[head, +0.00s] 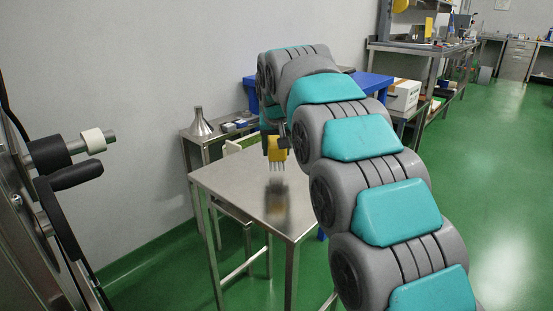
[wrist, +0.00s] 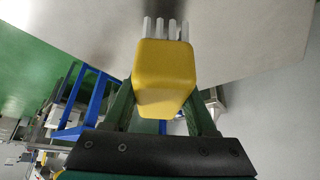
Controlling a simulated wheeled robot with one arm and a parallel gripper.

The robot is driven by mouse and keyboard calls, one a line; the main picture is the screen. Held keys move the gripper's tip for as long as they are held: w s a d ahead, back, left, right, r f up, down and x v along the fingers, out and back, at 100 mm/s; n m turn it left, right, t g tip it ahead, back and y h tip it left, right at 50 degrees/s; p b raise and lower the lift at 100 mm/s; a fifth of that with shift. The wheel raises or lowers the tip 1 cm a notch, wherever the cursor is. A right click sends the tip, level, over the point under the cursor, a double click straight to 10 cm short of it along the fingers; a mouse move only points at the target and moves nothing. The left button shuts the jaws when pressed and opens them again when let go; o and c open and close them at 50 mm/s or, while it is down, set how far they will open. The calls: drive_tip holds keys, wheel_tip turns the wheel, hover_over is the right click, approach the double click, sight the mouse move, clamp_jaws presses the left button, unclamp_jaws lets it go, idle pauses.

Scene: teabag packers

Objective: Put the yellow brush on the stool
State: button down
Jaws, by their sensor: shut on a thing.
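The yellow brush (head: 278,150) hangs in my gripper (head: 272,139) with its pale bristles pointing down. Below it is the steel stool (head: 235,183), which has a square, bare metal top and thin legs. A blurred reflection of the brush shows on the top, and a gap appears between the bristles and the steel. In the wrist view, the yellow brush (wrist: 165,75) sits between the dark green fingers of my gripper (wrist: 160,105), which are shut on its sides. The stool top (wrist: 235,40) fills the upper part of that view. My arm hides part of the stool's right side.
A steel side table with a metal funnel (head: 199,124) stands behind, against the wall. A blue table (head: 372,84) and a white box (head: 403,95) are behind my arm. A metal frame with black handles (head: 75,176) is at left. Green floor is free at right.

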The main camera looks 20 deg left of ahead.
drive_tip(key=shift+f, duration=1.65)
drive_tip(key=shift+f, duration=0.1)
drive_tip(key=shift+f, duration=0.1)
drive_tip(key=shift+c, duration=1)
unclamp_jaws()
drive_tip(key=shift+s+r, duration=0.1)
drive_tip(key=shift+r, duration=0.3)
drive_tip(key=v, duration=1.1)
drive_tip(key=shift+r, duration=0.25)
